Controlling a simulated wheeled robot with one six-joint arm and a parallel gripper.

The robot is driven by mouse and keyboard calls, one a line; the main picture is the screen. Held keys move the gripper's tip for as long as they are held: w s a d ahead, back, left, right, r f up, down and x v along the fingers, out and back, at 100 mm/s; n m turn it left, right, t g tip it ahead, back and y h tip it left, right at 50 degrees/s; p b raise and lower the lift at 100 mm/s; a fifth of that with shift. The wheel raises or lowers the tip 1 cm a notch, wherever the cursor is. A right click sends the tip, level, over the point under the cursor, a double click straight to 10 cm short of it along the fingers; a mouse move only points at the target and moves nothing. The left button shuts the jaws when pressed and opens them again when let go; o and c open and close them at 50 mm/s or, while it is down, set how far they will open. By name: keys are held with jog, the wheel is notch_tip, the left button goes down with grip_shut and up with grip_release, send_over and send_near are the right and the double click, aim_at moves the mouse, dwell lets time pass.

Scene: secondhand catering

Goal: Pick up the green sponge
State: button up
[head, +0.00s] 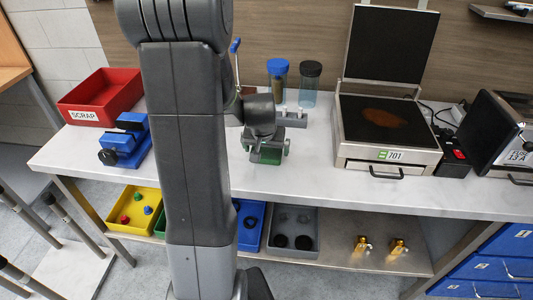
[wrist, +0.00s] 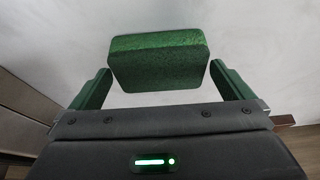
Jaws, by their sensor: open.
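The green sponge (wrist: 158,62) is a rough green block in the wrist view. It lies on the pale worktop, ahead of and partly between the two fingers of my gripper (wrist: 160,72). The fingers are apart, with a gap on each side of the sponge, and neither appears to touch it. In the head view my gripper (head: 267,150) is over the worktop, right of my arm. A bit of the sponge (head: 266,157) shows low between the fingers; the rest is hidden by the gripper.
The worktop (head: 330,187) has clear room in front of my gripper. A contact grill (head: 385,135) stands right. A blue device (head: 125,145) and red SCRAP bin (head: 98,97) are left.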

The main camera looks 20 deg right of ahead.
aim_at(266, 151)
jog(key=c, duration=0.8)
notch_tip(266, 151, up, 10)
jog(key=o, duration=0.3)
jog(key=shift+c, duration=1.1)
